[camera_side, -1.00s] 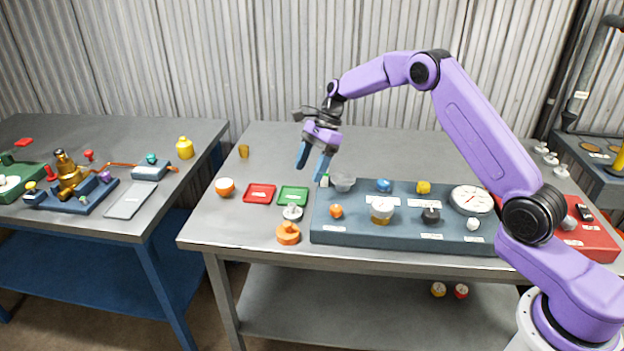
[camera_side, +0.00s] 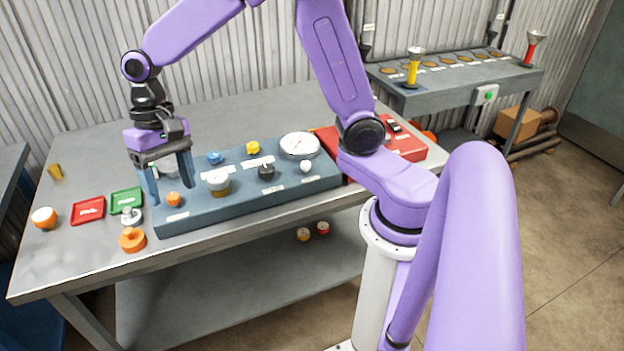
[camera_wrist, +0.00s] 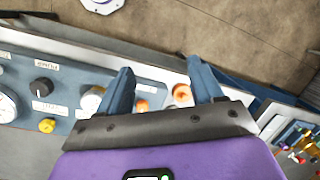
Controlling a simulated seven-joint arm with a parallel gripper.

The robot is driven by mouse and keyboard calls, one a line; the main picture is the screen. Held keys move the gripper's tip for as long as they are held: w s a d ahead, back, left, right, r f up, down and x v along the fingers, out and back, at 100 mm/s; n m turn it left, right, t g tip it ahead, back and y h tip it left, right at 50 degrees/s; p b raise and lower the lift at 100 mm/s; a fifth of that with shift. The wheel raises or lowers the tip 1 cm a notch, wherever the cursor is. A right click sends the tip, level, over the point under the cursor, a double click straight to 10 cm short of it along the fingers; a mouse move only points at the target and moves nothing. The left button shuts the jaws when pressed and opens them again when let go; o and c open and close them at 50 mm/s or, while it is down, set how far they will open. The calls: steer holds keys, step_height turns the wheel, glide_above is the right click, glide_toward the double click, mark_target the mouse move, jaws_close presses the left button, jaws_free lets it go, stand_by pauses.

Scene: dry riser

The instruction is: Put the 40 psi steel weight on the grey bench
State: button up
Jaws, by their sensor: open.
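A small silver weight (camera_side: 131,216) stands on the grey bench (camera_side: 90,262), in front of the green tray. A larger silver-topped piece with a brass-coloured base (camera_side: 218,183) stands on the blue panel. I cannot read a 40 psi marking on either. My gripper (camera_side: 172,188) is open, fingers pointing down, over the left end of the blue panel (camera_side: 250,200), near an orange knob (camera_side: 173,199). A clear or silver cup (camera_side: 168,165) is partly hidden behind the fingers. In the wrist view the open fingers (camera_wrist: 163,88) frame an orange-and-white piece (camera_wrist: 182,95); nothing is held.
A red tray (camera_side: 88,211) and green tray (camera_side: 126,200) lie left of the panel, with an orange disc (camera_side: 133,239) and an orange-white pot (camera_side: 44,217). A dial gauge (camera_side: 299,145) and a red box (camera_side: 405,143) stand right.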

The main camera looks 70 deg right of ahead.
steer(key=s+d+n+h, duration=0.1)
steer(key=s+d+n, duration=0.3)
steer(key=s+n, duration=0.3)
steer(key=s+d+n+t, duration=0.1)
steer(key=s+d+n, duration=0.4)
steer(key=s, duration=1.1)
steer(key=n, duration=0.3)
steer(key=shift+f+n+t+h, duration=0.15)
steer(key=shift+n+t+h, duration=0.15)
steer(key=shift+h, duration=0.1)
